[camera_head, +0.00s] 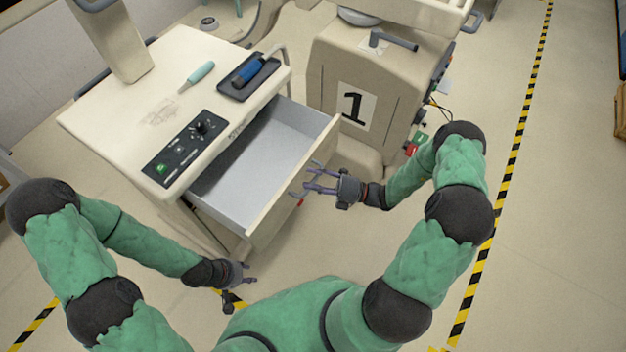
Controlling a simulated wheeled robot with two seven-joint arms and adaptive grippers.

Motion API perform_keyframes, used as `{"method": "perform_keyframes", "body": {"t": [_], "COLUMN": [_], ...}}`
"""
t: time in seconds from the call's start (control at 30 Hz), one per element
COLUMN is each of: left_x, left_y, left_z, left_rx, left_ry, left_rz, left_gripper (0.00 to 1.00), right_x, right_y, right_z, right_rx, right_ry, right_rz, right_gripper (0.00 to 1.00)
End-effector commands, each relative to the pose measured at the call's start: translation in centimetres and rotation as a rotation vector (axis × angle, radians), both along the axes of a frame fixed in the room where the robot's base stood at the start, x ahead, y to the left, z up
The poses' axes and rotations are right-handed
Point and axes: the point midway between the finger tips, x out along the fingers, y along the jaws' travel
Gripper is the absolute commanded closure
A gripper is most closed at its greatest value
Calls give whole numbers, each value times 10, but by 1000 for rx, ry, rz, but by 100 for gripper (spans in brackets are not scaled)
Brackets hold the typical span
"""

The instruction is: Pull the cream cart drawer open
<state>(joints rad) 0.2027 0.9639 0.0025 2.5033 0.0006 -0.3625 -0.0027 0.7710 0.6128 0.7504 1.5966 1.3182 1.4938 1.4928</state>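The cream cart (107,124) stands in front of me, to the left of centre. Its drawer (283,197) is pulled out well beyond the cart body, and its pale grey inside shows empty. My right gripper (306,182) is at the outer face of the drawer front, with its fingers spread apart. I cannot tell whether a finger touches the drawer front or its handle. My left gripper (246,274) hangs low, below the near corner of the drawer and apart from it. Its fingers are small and partly overlapping, so their opening is unclear.
On the cart top are a teal-handled tool (197,76), a dark tray (249,77) with a blue item, and a control panel (184,147). A cream machine marked 1 (352,107) stands behind the drawer.

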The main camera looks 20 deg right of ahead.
Motion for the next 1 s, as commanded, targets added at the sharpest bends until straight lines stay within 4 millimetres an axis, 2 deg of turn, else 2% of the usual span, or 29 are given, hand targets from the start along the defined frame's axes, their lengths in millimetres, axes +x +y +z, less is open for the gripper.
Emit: {"method": "perform_keyframes", "body": {"t": [0.23, 0.37, 0.8, 1.0], "left_x": [0, 0, 0, 0], "left_y": [0, 0, 0, 0], "left_z": [0, 0, 0, 0], "left_rx": [0, 0, 0, 0], "left_ry": [0, 0, 0, 0], "left_rz": [0, 0, 0, 0], "left_gripper": [60, 60, 60, 60], "right_x": [0, -4, -45, -57], "right_y": [-1, -9, -77, -96], "right_z": [0, -2, -17, -21], "right_rx": [0, 1, 0, 0], "right_ry": [0, 1, 1, 0], "right_rz": [-1, -5, -4, -2], "right_gripper": [54, 54, 54, 54]}}
